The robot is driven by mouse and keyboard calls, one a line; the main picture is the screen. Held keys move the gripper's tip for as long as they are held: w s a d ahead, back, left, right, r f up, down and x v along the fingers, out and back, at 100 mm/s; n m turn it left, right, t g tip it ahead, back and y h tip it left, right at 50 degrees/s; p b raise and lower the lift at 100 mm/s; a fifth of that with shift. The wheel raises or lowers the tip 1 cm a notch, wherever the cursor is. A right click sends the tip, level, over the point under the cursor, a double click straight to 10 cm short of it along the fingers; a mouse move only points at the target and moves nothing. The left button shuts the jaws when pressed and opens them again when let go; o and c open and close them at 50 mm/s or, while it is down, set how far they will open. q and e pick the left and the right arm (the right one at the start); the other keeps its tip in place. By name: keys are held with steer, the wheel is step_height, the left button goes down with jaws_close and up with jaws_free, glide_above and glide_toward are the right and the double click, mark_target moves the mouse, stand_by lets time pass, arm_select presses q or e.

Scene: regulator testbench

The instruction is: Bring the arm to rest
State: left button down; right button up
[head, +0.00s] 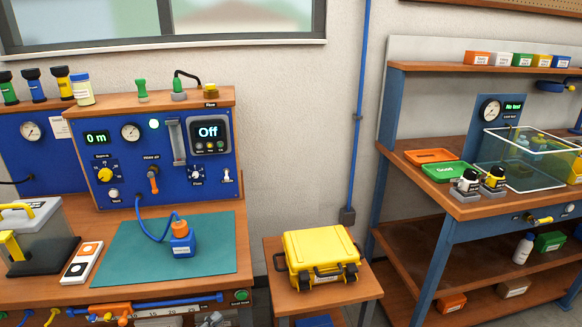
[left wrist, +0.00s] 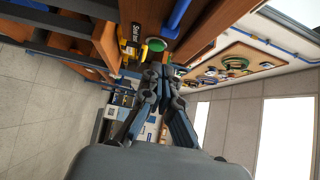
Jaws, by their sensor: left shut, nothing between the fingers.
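My left gripper (head: 211,319) shows only as a small grey part at the bottom edge of the head view, in front of the left bench. In the left wrist view my left gripper (left wrist: 165,72) is shut, with its fingertips together and nothing between them. Beyond the fingertips is a round green button (left wrist: 155,45) on the bench's front edge. The same green button (head: 241,295) shows in the head view, to the right of the gripper. My right gripper is in neither view.
The left bench holds a blue test panel (head: 110,160), a green mat (head: 120,235) and a blue-orange regulator (head: 182,240). A yellow case (head: 320,250) sits on a small table (head: 285,300) to the right. A shelved bench (head: 440,200) stands farther right.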

arm_select(q)
steer(key=s+a+f+n+g+y+p, duration=0.15)
steer(key=s+f+n, duration=0.25)
steer(key=f, duration=0.4)
steer(key=s+a+f+n+g+y, duration=0.2)
steer(key=s+f+n+y, duration=0.15)
steer(key=f, duration=0.45)
steer(key=s+a+f+n+g+y, duration=0.1)
steer(key=s+a+f+n+y, duration=0.1)
steer(key=s+f+n, duration=0.45)
steer(key=s+d+f+n+g, duration=0.1)
steer(key=s+f+n+g, duration=0.1)
steer(key=s+f, duration=0.4)
steer(key=s+d+f+n+g+y+p, duration=0.1)
steer(key=s+f+g, duration=0.4)
steer(key=s, duration=0.9)
steer(key=s+d+f+n+g+p, duration=0.1)
steer(key=s+d+f+n+g, duration=0.2)
steer(key=s+f, duration=0.3)
steer(key=s+n, duration=0.1)
steer(key=s, duration=0.4)
steer(key=shift+f+y, duration=0.3)
steer(key=shift+y, duration=0.1)
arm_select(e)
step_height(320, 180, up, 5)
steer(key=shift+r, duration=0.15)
arm_select(q)
steer(key=shift+w+d, duration=0.1)
steer(key=shift+w, duration=0.05)
